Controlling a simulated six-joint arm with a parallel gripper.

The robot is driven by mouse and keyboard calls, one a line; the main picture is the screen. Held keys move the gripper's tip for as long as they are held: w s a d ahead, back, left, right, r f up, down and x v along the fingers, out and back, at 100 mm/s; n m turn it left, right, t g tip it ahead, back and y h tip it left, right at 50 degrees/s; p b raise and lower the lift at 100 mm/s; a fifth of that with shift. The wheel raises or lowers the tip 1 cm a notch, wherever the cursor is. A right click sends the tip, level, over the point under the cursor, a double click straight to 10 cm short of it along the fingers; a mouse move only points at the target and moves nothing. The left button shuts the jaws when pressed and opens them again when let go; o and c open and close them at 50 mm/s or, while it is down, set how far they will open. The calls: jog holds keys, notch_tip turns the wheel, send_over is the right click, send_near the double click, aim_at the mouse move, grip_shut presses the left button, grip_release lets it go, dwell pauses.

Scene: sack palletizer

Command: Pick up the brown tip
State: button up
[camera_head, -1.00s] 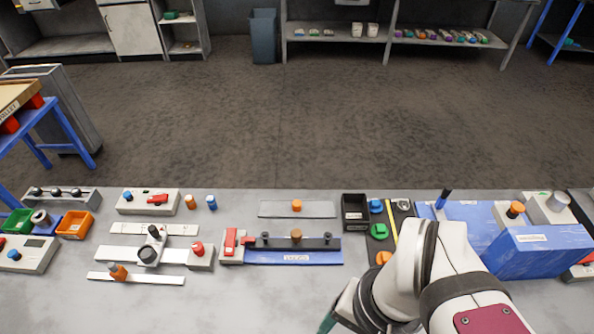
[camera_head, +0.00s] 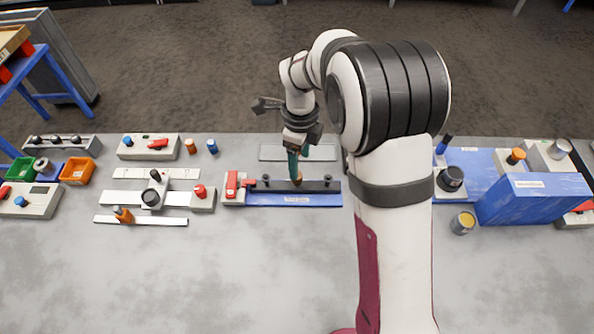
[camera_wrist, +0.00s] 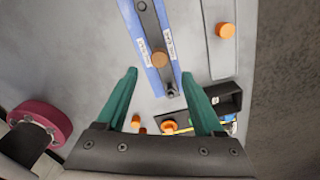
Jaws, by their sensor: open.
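The brown tip (camera_head: 298,183) sits on the dark bar of a blue-based fixture (camera_head: 292,200). The wrist view shows it from above as a tan round top (camera_wrist: 159,56) on the blue strip (camera_wrist: 152,22). My gripper (camera_head: 298,165) has teal fingers and hangs over the fixture, close to the brown tip. In the wrist view my gripper (camera_wrist: 159,73) is open and empty, with the brown tip in line with the gap between the fingertips. In the head view the fingers partly cover the tip, and I cannot tell the height gap.
A red clamp block (camera_head: 233,185) stands at the fixture's left end. A grey plate with an orange knob (camera_wrist: 226,31) lies beside it. A large blue box (camera_head: 530,198) stands at right; the front table is clear.

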jog(key=f, duration=0.5)
jog(key=shift+a+f, duration=0.1)
jog(key=shift+a, duration=0.2)
grip_shut()
